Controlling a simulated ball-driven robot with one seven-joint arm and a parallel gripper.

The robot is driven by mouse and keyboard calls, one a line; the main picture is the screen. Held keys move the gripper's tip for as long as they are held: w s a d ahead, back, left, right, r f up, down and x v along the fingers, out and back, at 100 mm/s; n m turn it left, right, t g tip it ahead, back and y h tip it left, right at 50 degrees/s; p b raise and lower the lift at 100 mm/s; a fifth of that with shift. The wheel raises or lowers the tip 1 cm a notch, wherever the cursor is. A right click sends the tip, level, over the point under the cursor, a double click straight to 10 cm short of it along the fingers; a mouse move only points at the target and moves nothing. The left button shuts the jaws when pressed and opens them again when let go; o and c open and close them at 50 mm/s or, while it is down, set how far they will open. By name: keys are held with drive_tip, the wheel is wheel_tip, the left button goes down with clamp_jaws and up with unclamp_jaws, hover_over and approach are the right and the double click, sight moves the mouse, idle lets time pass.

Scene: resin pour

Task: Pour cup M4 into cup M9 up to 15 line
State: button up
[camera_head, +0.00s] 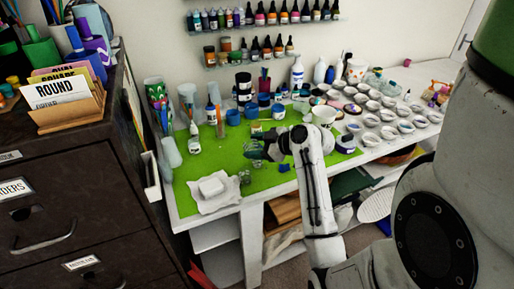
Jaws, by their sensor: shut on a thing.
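My gripper (262,149) is over the green mat (215,158) on the work table. It is shut on a small clear cup (252,153), which is partly hidden by the fingers and hard to make out. Another small clear cup (246,177) stands on the mat in front of it, to the lower left of my gripper and apart from it. No M4 or M9 marks or fill lines are readable at this size, so I cannot tell which cup is which. The liquid level in either cup cannot be told.
A white block on a cloth (213,192) lies at the mat's front left. Jars and bottles (245,92) stand behind. Several small white dishes (372,121) cover the right side. A dark cabinet (80,170) stands at left. Some mat between cloth and jars is clear.

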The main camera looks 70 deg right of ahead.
drive_tip(key=shift+w+a+f+n+g+h+b, duration=0.15)
drive_tip(key=shift+a+f+n+g+h+b, duration=0.2)
drive_tip(key=shift+a+n+h+b, duration=0.5)
drive_tip(key=shift+w+f+n+h+b, duration=0.15)
drive_tip(key=shift+n+h+b, duration=0.6)
drive_tip(key=shift+b, duration=0.5)
drive_tip(key=shift+a+f+n+g+b, duration=0.2)
drive_tip(key=shift+n+b, duration=0.4)
drive_tip(key=shift+b, duration=0.5)
drive_tip(key=shift+d+r+p, duration=0.15)
drive_tip(key=shift+r+p, duration=0.25)
drive_tip(key=shift+p, duration=0.1)
drive_tip(key=shift+f, duration=0.1)
drive_tip(key=shift+w+a+f+n+h+b, duration=0.1)
drive_tip(key=shift+a+f+n+h+b, duration=0.3)
drive_tip(key=shift+b, duration=0.65)
drive_tip(key=shift+w+d+f+n+h+b, duration=0.1)
drive_tip(key=shift+n+h+b, duration=0.5)
drive_tip(key=shift+b, duration=0.45)
drive_tip(key=shift+s+r, duration=0.1)
drive_tip(key=shift+r, duration=0.05)
